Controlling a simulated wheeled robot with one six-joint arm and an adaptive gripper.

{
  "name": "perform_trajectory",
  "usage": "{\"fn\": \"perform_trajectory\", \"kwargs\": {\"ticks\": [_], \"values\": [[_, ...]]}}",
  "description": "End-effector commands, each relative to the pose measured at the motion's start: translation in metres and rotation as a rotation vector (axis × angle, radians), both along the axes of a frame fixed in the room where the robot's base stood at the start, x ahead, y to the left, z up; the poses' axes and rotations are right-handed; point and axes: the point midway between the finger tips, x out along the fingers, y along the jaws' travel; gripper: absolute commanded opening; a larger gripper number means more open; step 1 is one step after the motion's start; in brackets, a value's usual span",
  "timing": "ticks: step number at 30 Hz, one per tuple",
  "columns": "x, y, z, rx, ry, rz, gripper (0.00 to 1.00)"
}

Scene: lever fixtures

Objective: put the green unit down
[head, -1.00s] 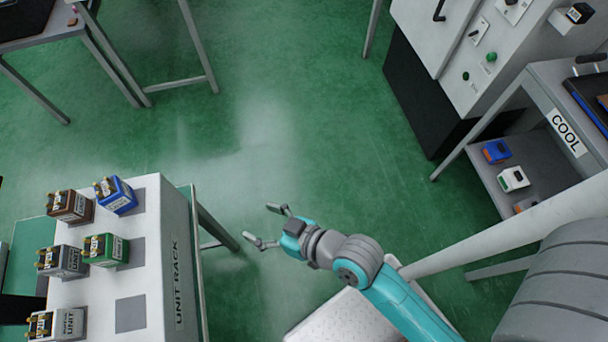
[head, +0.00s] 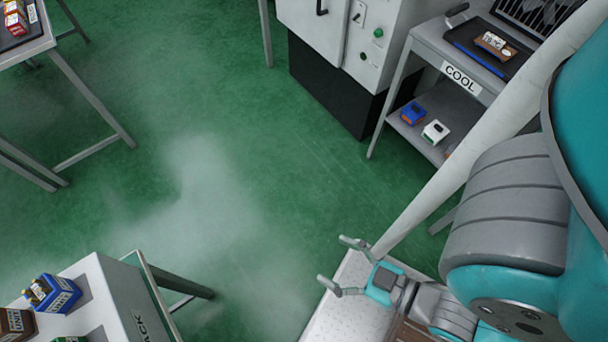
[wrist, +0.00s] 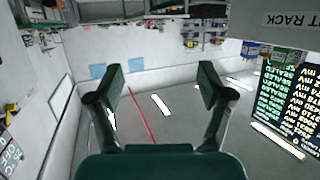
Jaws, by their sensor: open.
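Only a sliver of the green unit (head: 70,339) shows at the bottom left edge of the head view, on the white unit rack (head: 122,303). A blue unit (head: 50,293) and part of a brown unit (head: 14,324) stand on the rack beside it. My gripper (head: 335,262) is open and empty, out to the right of the rack and apart from it. In the wrist view my gripper (wrist: 160,82) has its fingers spread with nothing between them. The rack's label side (wrist: 290,20) shows upside down at the upper right there.
A shelf table labelled COOL (head: 461,78) stands at the upper right, with a brown unit (head: 494,45) on its dark tray and blue (head: 413,113) and white (head: 435,132) units below. A grey cabinet (head: 385,60) stands behind. The green floor (head: 230,130) between is clear.

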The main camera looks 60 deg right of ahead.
Motion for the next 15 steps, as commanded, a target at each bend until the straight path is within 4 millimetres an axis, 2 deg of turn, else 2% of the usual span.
{"fn": "perform_trajectory", "kwargs": {"ticks": [8, 11, 15], "values": [[0.006, 0.0, -0.003, 0.042, -0.001, -0.007, 0.79], [0.02, 0.002, -0.012, 0.164, 0.003, -0.031, 0.79], [0.053, 0.01, -0.033, 0.464, 0.028, -0.078, 0.79]]}}
